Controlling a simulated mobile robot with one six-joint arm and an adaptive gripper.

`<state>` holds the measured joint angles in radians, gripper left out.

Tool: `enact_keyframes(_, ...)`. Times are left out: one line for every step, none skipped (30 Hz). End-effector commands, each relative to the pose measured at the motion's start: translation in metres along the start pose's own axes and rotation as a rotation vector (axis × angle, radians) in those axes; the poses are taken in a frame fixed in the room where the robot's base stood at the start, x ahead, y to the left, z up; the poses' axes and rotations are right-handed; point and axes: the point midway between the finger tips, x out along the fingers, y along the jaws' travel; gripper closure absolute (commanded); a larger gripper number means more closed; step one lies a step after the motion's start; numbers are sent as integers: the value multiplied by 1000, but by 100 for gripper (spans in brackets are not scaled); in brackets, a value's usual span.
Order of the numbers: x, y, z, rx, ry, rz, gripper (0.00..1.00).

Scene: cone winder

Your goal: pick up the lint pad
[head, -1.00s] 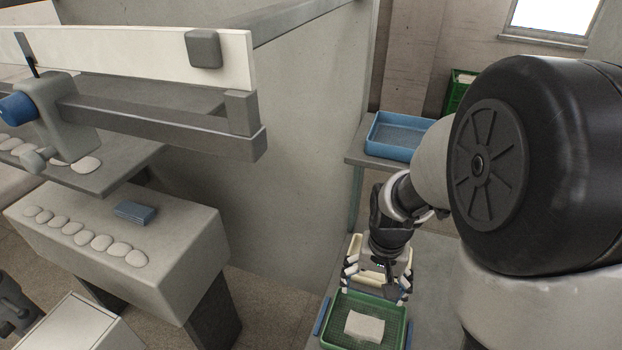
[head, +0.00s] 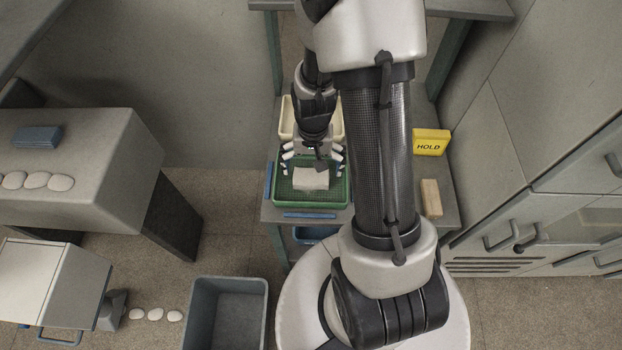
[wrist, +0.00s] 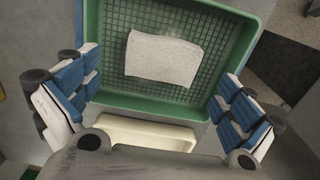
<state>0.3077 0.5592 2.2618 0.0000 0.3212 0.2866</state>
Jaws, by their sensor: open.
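The lint pad (head: 311,178) is a whitish, roughly rectangular pad. It lies flat in a green mesh-bottomed tray (head: 284,196) on a grey table. The wrist view shows the pad (wrist: 163,59) whole and uncovered, toward the far side of the tray (wrist: 152,106). My gripper (head: 312,160) is over the tray's back edge, behind the pad in the head view. In the wrist view its blue-padded fingers (wrist: 155,100) are spread wide, one at each side of the tray, with nothing between them. The pad looks apart from the fingers.
A cream tray (head: 287,118) stands behind the green one. A yellow HOLD sign (head: 431,141) and a tan block (head: 431,198) are on the table's right. Blue strips (head: 310,215) lie by the green tray. A grey bin (head: 228,284) stands on the floor. Cabinets (head: 560,195) are at right.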

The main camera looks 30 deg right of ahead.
Motion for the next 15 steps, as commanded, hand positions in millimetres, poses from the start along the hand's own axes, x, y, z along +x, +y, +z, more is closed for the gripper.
enact_keyframes(2, 0, 0, 0, 0, 0, 0)
enact_keyframes(4, 0, 0, 0, 0, 0, 0)
enact_keyframes(8, -1, -1, 0, 0, 0, 0)
enact_keyframes(11, -1, -1, -1, 0, 0, 0)
enact_keyframes(15, -2, -1, -1, 0, 0, 0)
enact_keyframes(21, -3, -2, -1, -1, 0, 0)
enact_keyframes(26, -3, -2, -1, -2, 1, 0)
enact_keyframes(32, -4, -2, -1, -2, 1, 0)
enact_keyframes(38, -4, -3, -1, -2, 1, 0)
enact_keyframes(42, -4, -3, -1, -2, 1, 0)
enact_keyframes(46, -4, -3, 0, -2, 0, 0)
enact_keyframes(50, -4, -3, 0, -1, 0, 0)
enact_keyframes(52, -4, -3, 0, -1, 0, 0)
enact_keyframes(53, -4, -3, 0, 0, 0, 0)
enact_keyframes(53, -4, -3, 0, 1, 0, 0)
